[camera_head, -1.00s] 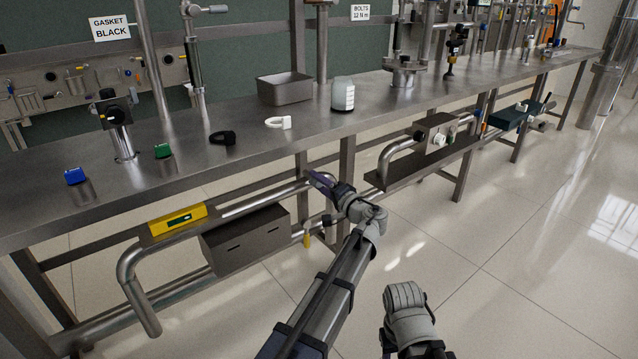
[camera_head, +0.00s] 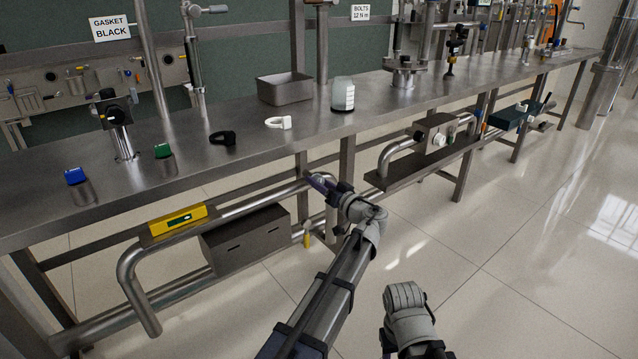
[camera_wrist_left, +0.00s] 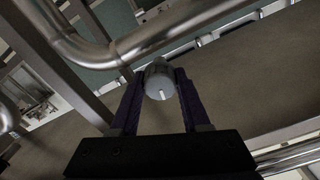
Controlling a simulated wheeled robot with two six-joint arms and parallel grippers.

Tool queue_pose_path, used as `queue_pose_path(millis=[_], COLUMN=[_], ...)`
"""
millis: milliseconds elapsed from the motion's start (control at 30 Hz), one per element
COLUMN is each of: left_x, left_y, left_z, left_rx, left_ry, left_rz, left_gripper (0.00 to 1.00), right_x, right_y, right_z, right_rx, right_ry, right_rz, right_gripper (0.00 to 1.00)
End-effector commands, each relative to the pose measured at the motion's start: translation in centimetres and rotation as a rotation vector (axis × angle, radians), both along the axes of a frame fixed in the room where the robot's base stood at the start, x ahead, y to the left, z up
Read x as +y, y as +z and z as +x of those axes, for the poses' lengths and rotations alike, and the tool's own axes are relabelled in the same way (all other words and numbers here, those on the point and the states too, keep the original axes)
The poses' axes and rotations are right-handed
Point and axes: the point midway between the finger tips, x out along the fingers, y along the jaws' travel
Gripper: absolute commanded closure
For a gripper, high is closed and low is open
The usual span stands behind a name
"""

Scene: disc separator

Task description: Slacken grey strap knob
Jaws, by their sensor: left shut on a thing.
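The grey knob (camera_wrist_left: 158,82) shows in the left wrist view as a rounded grey cap with a white mark on its face. It sits between the two dark purple fingers of my left gripper (camera_wrist_left: 156,92), which are shut on it. In the head view my left gripper (camera_head: 317,183) is below the bench's front edge, at the right end of the lower pipe. The knob is hidden there by the gripper. I cannot make out the strap.
The steel bench (camera_head: 200,180) runs above the gripper. The lower pipe (camera_head: 250,205) carries a yellow level-like device (camera_head: 178,220), with a dark box (camera_head: 247,240) beneath it. A yellow-handled valve (camera_head: 307,238) hangs close below the gripper. The floor at right is clear.

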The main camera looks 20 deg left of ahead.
Motion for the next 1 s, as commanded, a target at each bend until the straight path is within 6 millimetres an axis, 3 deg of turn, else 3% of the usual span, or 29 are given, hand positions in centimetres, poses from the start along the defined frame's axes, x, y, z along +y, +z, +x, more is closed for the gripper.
queue_pose_path(millis=[400,933,967,1000], left_x=[-0.02,-0.03,-0.03,-0.02], left_y=[-0.14,-0.15,-0.15,-0.14], left_z=[-0.18,-0.19,-0.19,-0.19], left_rx=[-0.122,-0.138,-0.138,-0.138], left_ry=[0.002,0.002,0.002,0.002], left_rz=[-0.101,-0.114,-0.114,-0.114], left_gripper=[1.00,1.00,0.51,0.47], right_x=[0.00,0.00,0.00,0.00], right_y=[-0.04,-0.04,-0.04,-0.04], right_z=[0.00,0.00,0.00,0.00], right_rx=[0.000,0.000,0.000,0.000], right_ry=[0.000,0.000,0.000,0.000], right_rz=[0.000,0.000,0.000,0.000], right_gripper=[0.50,0.50,0.50,0.50])
